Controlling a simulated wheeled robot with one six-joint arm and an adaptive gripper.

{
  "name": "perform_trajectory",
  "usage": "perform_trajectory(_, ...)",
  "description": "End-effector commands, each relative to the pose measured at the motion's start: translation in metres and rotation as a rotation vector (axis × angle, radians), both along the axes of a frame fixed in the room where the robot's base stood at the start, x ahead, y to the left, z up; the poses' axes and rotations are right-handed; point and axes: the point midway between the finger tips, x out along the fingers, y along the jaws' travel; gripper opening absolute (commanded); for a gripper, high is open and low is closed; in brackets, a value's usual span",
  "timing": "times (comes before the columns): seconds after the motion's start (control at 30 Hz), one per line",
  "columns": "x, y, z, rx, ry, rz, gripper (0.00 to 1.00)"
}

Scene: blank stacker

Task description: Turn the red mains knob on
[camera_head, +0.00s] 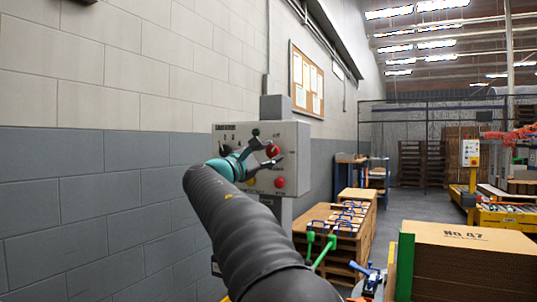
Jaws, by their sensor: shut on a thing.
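A pale grey control panel (294,157) stands in front of the wall. The red mains knob (273,150) is on its front at the upper right. My gripper (276,149) is at the panel with its dark fingers around the red knob, shut on it. The fingers cover part of the knob, so I cannot read which position it points to.
A block wall (90,170) runs along the left. Wooden crates with blue-handled items (345,215) stand right of the panel. A cardboard stack (470,240) fills the lower right. Yellow machinery (500,215) is farther right. Open floor (400,205) lies between.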

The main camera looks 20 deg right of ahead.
Motion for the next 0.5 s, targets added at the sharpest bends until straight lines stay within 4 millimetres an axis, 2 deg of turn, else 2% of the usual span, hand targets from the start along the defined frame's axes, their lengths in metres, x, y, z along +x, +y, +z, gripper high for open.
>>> perform_trajectory(0.5,0.0003,-0.0003,0.003,0.303,-0.389,-0.002,0.06)
